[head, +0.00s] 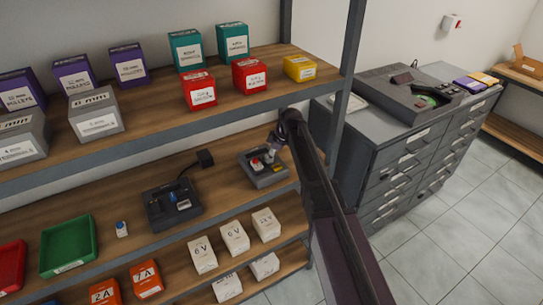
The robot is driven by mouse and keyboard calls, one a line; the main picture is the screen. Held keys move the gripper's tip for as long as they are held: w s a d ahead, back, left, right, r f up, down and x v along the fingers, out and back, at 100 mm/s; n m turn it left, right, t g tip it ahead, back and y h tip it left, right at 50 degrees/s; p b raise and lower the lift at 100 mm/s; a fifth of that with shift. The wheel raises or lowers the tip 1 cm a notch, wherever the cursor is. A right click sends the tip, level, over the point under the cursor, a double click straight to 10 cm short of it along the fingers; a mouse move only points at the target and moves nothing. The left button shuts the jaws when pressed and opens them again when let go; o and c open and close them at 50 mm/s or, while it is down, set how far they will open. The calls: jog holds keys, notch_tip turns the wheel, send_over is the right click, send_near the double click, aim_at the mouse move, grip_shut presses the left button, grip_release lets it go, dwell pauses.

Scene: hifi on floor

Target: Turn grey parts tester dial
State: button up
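A small grey device (264,174), which looks like the parts tester, sits on the middle shelf near its right end. It has a small red part (256,165) on top and a pale label on its front. My gripper (271,156) reaches down over the back right of the device from the upper right. The gripper is small here and partly merges with the device's top. I cannot make out the dial, whether the fingers touch it, or whether they are open or shut.
A darker device (172,206) with a black plug block (205,158) stands to the left. A green tray (68,246) and a small blue-topped bottle (121,229) are further left. A shelf post (346,80) stands close to my arm.

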jog(key=shift+c, duration=0.7)
jog(key=shift+m+t, duration=0.6)
jog(key=shift+m, duration=0.8)
jog(key=o, duration=1.2)
